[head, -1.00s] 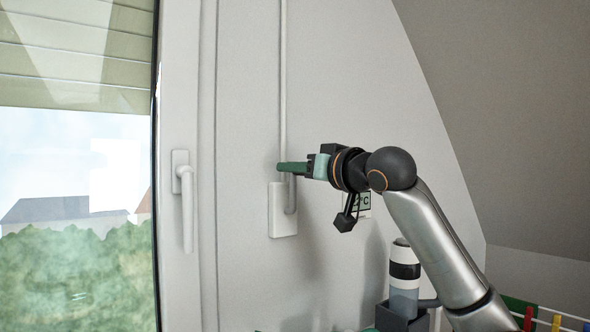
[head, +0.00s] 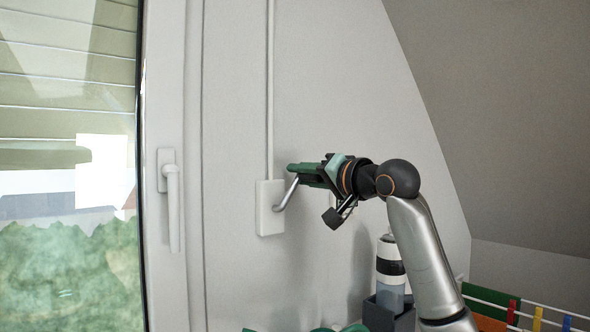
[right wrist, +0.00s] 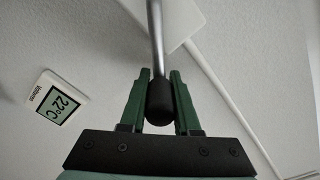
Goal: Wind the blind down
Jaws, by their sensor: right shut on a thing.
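The blind (head: 70,70) hangs in pale slats behind the window glass at the left, with its lower edge above the green trees. A white winder box (head: 270,222) is on the wall right of the window. A metal crank arm (head: 287,194) sticks out of it, up and to the right. My right gripper (head: 297,174) is shut on the dark knob at the crank's end; its green fingers hide the knob in the head view. In the right wrist view the dark knob (right wrist: 160,103) sits between the two green fingers (right wrist: 158,92). My left gripper is not seen.
A white window handle (head: 173,207) is on the frame left of the winder. A thermometer (right wrist: 57,100) reading 22°C is on the wall. A bottle (head: 391,262) stands in a dark holder below my arm, and a rack (head: 520,315) with coloured pegs is at lower right.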

